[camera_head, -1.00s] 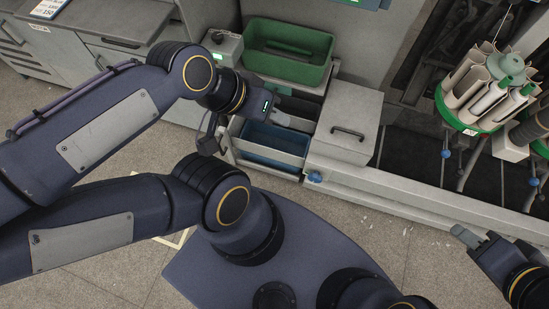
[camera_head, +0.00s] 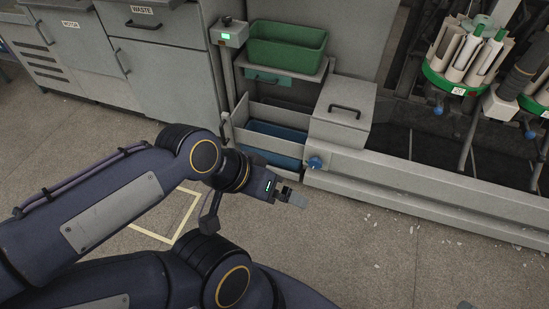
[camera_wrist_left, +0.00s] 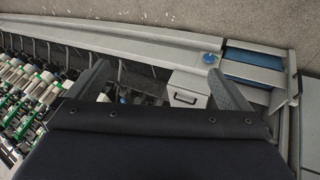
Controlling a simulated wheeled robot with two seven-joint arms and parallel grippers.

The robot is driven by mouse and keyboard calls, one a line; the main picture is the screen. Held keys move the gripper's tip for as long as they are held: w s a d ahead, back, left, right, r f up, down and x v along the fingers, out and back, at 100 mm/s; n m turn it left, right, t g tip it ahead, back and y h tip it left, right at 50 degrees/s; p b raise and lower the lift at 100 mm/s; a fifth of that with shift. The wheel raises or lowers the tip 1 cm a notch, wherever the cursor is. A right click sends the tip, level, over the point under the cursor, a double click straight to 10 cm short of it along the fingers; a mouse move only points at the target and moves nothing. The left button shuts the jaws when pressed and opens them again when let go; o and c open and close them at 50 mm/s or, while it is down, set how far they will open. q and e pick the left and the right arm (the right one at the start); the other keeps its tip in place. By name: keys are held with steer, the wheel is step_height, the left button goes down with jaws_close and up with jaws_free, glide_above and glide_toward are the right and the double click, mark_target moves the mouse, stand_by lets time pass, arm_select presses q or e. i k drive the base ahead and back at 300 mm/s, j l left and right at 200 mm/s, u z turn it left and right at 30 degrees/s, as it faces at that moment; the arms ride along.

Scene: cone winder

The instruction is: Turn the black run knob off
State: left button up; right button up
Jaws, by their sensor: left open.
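I cannot make out a black run knob for certain in either view. A small grey control box (camera_head: 228,34) with a green light stands at the back, left of the green bin, with a small dark part on top too small to identify. My left gripper (camera_head: 287,195) is in front of the machine's base, below and left of a blue knob (camera_head: 314,162). In the left wrist view my left gripper (camera_wrist_left: 162,80) shows its fingers wide apart with nothing between them. A small grey piece at the bottom right edge may be the tip of my right gripper (camera_head: 465,305).
A green bin (camera_head: 288,46) sits above a blue bin (camera_head: 277,138) in a rack. A grey lidded box (camera_head: 343,112) stands beside it. Yarn packages on a green carousel (camera_head: 466,55) are at the right. Grey cabinets (camera_head: 165,60) are at the left.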

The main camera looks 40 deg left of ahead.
mark_target(225, 19)
steer(key=u, duration=1.6)
